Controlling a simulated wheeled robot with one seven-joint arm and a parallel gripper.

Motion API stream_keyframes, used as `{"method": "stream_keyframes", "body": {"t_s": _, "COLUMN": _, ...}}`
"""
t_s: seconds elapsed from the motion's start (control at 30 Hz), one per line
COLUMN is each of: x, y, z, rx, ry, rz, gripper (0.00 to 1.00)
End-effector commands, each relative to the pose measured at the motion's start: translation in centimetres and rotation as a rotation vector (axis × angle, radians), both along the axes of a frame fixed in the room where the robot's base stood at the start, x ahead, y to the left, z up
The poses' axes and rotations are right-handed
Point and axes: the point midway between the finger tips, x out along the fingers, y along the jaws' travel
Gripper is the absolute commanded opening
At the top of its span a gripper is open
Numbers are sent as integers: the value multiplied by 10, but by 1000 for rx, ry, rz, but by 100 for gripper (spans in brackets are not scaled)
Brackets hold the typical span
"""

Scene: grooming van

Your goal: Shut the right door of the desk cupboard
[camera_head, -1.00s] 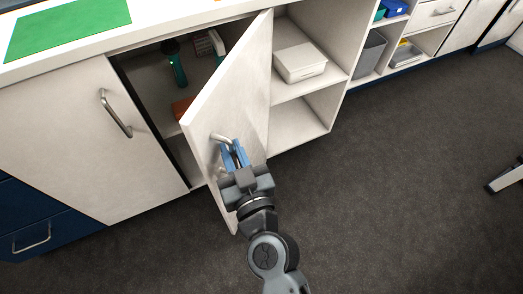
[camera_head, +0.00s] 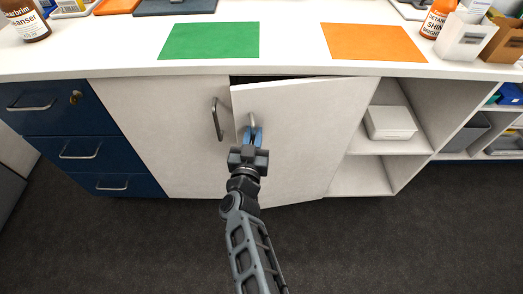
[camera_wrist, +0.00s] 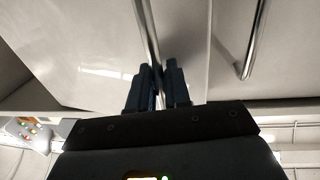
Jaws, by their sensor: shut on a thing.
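The desk cupboard's right door (camera_head: 300,140) is white and stands slightly ajar, its free left edge forward of the cupboard front. A dark gap shows above its top left corner. My gripper (camera_head: 253,137) is shut on the door's bar handle (camera_head: 251,123) near that free edge. In the wrist view, my gripper (camera_wrist: 158,82) has its fingers on either side of the handle bar (camera_wrist: 148,35). The left door (camera_head: 160,135) is closed, with its own handle (camera_head: 217,119) close beside my gripper. The cupboard's inside is hidden.
Blue drawers (camera_head: 85,140) stand at the left. Open shelves with a white box (camera_head: 390,123) are right of the door. The desktop above holds a green mat (camera_head: 210,41), an orange mat (camera_head: 373,42) and bottles. The dark floor in front is clear.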

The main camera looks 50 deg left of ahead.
Motion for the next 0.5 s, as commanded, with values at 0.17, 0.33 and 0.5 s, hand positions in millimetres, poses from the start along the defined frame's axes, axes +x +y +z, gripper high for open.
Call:
{"method": "stream_keyframes", "body": {"t_s": 0.17, "x": 12, "y": 22, "z": -4, "rx": 1, "ry": 3, "rz": -62, "gripper": 0}}
{"method": "stream_keyframes", "body": {"t_s": 0.33, "x": 21, "y": 37, "z": -4, "rx": 1, "ry": 6, "rz": -73, "gripper": 0}}
{"method": "stream_keyframes", "body": {"t_s": 0.5, "x": 26, "y": 48, "z": -3, "rx": 0, "ry": 8, "rz": -72, "gripper": 0}}
